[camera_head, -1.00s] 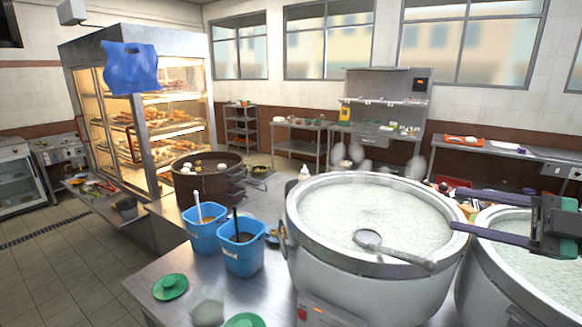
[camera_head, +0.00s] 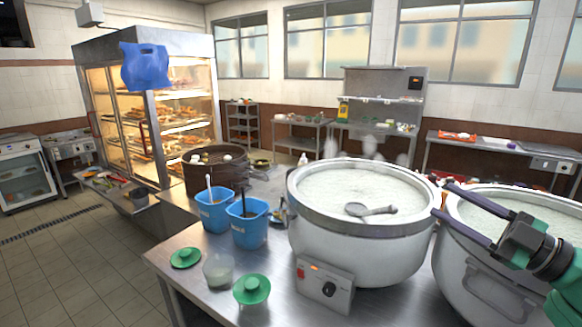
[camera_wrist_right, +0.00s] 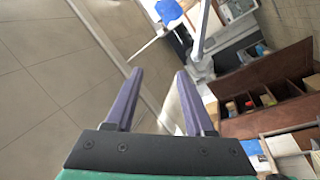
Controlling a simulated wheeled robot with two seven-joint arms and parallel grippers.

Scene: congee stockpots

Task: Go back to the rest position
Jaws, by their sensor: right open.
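My right gripper (camera_head: 455,212) is open and empty, over the second congee stockpot (camera_head: 490,270) at the right edge of the head view. In the right wrist view its two purple fingers (camera_wrist_right: 157,95) are apart with nothing between them. The first congee stockpot (camera_head: 345,235) stands on the steel counter, full of white congee. A metal ladle (camera_head: 372,210) lies in it, apart from my gripper. My left gripper does not show in the head view.
Two blue containers (camera_head: 248,228) with utensils stand left of the first pot. Green lids (camera_head: 252,289) and a translucent bowl (camera_head: 218,270) lie at the counter's front. A brown round pot (camera_head: 212,175) and a lit food cabinet (camera_head: 160,100) are further back. Tiled floor is clear at left.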

